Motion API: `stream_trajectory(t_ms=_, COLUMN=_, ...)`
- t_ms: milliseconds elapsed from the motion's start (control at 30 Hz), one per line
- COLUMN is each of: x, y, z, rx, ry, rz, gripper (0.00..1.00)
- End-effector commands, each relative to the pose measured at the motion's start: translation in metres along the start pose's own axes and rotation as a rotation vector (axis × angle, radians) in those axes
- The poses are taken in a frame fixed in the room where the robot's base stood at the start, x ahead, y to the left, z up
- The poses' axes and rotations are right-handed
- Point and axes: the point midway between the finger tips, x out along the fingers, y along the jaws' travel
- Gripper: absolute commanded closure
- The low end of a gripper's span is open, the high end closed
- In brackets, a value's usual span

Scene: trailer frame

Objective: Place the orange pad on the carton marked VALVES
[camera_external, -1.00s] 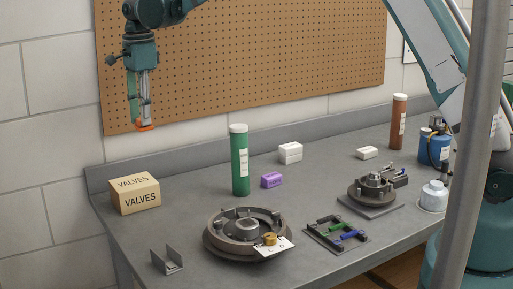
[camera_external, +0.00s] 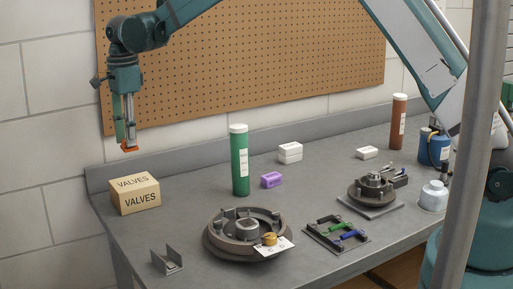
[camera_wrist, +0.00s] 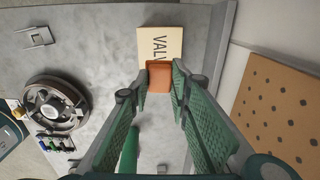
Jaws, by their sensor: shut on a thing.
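The carton marked VALVES (camera_external: 135,194) stands at the back left of the grey bench, its lettering on the top and front. My gripper (camera_external: 129,147) is above the carton, pointing down, with a clear gap between them. It is shut on the orange pad (camera_external: 129,149), which shows at the fingertips. In the wrist view the orange pad (camera_wrist: 159,78) sits between the fingers and covers part of the carton (camera_wrist: 160,43) below.
A green cylinder (camera_external: 239,160) stands upright to the right of the carton, with a purple block (camera_external: 271,180) beside it. A round dark fixture (camera_external: 228,244) and a small grey bracket (camera_external: 166,262) are toward the front. The pegboard (camera_external: 250,60) is on the wall behind.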

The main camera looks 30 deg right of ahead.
Motion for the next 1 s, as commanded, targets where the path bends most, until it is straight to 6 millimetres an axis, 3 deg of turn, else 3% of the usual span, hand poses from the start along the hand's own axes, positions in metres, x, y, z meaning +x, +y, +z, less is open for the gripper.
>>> stream_trajectory(t_ms=267, x=0.009, y=0.000, z=0.000, rx=0.000, ry=0.000, rz=0.000, gripper=0.90)
stream_trajectory(t_ms=700, x=0.060, y=0.000, z=0.000, rx=0.000, ry=0.000, rz=0.000, gripper=0.90)
stream_trajectory(t_ms=1000, x=0.062, y=0.000, z=0.000, rx=0.000, ry=0.000, rz=0.000, gripper=0.90)
